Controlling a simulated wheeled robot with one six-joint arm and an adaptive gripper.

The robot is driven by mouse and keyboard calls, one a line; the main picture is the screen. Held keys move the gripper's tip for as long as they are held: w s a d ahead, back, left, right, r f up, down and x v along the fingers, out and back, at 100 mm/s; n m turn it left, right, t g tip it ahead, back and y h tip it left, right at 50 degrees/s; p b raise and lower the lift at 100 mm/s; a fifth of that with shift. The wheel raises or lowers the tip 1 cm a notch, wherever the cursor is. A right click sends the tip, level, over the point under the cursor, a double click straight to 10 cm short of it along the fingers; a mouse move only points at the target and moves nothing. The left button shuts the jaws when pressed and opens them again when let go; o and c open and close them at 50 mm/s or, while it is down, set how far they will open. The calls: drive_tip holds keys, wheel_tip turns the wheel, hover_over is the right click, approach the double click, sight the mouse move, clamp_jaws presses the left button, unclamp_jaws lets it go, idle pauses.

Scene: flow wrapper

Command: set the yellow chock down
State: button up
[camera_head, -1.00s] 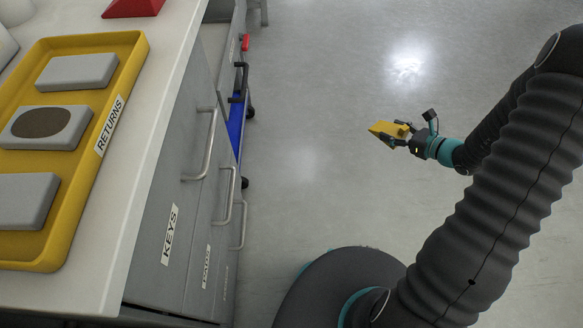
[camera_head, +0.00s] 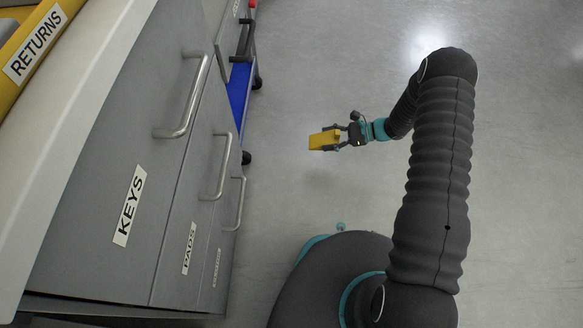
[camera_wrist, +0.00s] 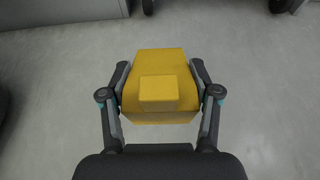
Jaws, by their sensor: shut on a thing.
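The yellow chock (camera_head: 323,139) is a small block held above the grey floor, to the right of the drawer cabinet in the head view. My gripper (camera_head: 335,138) is shut on it, one finger on each side. In the wrist view the yellow chock (camera_wrist: 158,85) sits between the two fingers of my gripper (camera_wrist: 160,95), showing a flat top and a smaller raised block on its near part. A faint shadow lies on the floor below it in the head view. The exact height above the floor is hard to tell.
A grey drawer cabinet (camera_head: 150,200) with bar handles and labels KEYS and PADS stands at the left. Part of a yellow RETURNS tray (camera_head: 28,50) shows on its white top. A blue cart (camera_head: 238,95) with dark wheels stands behind. The floor (camera_head: 300,190) around the chock is clear.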

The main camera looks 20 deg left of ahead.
drive_tip(key=b, duration=0.1)
hover_over(295, 165)
wheel_tip(295, 165, down, 7)
drive_tip(key=shift+s+f, duration=0.15)
drive_tip(key=shift+f, duration=0.05)
drive_tip(key=shift+f+b, duration=0.3)
drive_tip(key=shift+f, duration=1.6)
drive_tip(key=shift+f, duration=0.15)
drive_tip(key=o, duration=1.3)
